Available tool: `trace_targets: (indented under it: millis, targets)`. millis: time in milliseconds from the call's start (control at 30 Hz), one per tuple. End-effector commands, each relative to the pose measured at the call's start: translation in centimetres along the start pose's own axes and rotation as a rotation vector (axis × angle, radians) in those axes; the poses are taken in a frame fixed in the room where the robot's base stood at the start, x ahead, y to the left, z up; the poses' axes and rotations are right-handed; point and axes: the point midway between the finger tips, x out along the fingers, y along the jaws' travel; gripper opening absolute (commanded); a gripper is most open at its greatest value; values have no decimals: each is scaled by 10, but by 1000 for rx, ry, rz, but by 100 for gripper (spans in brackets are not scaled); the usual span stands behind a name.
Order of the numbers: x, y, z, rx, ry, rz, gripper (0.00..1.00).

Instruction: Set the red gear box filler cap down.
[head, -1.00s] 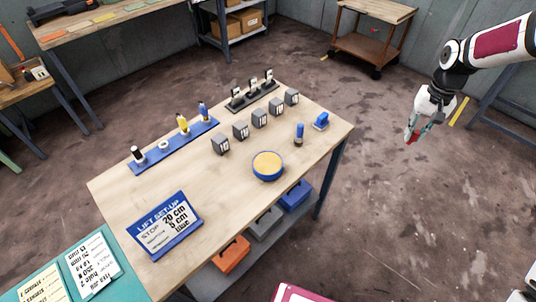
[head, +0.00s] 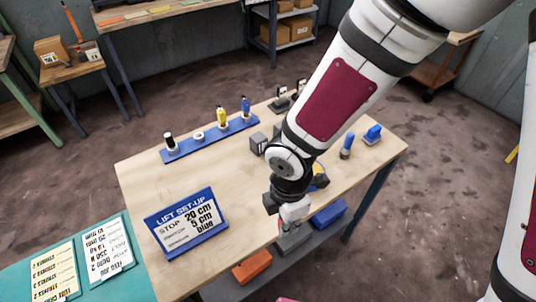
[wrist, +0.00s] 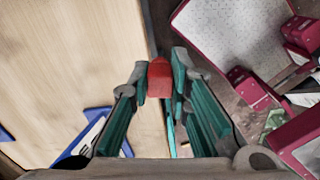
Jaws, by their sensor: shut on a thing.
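The red gear box filler cap (wrist: 159,78) shows in the wrist view as a small red block between the teal fingertips. My gripper (wrist: 160,88) is shut on it. In the head view my gripper (head: 291,218) points down at the front edge of the wooden table (head: 140,185), to the right of the blue sign. The cap cannot be made out clearly there. In the wrist view the table top (wrist: 65,65) lies to the left below the fingers, and its edge runs close beside the cap.
The blue lift set-up sign (head: 187,224) stands left of my gripper. A blue rack (head: 185,147) with several fittings is at the back. A blue round dish with a yellow top (head: 319,169) is partly hidden by my arm. Bare table lies behind the sign.

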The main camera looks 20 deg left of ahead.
Motion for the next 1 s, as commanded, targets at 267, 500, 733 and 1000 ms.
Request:
trace_targets:
  millis: [267,500,733,1000]
  targets:
    - [8,-2,-16,-178,7,-4,0]
    - [13,55,-18,-173,8,-3,0]
    - [18,109,-19,-172,8,-4,0]
    - [22,139,-18,-173,6,-5,0]
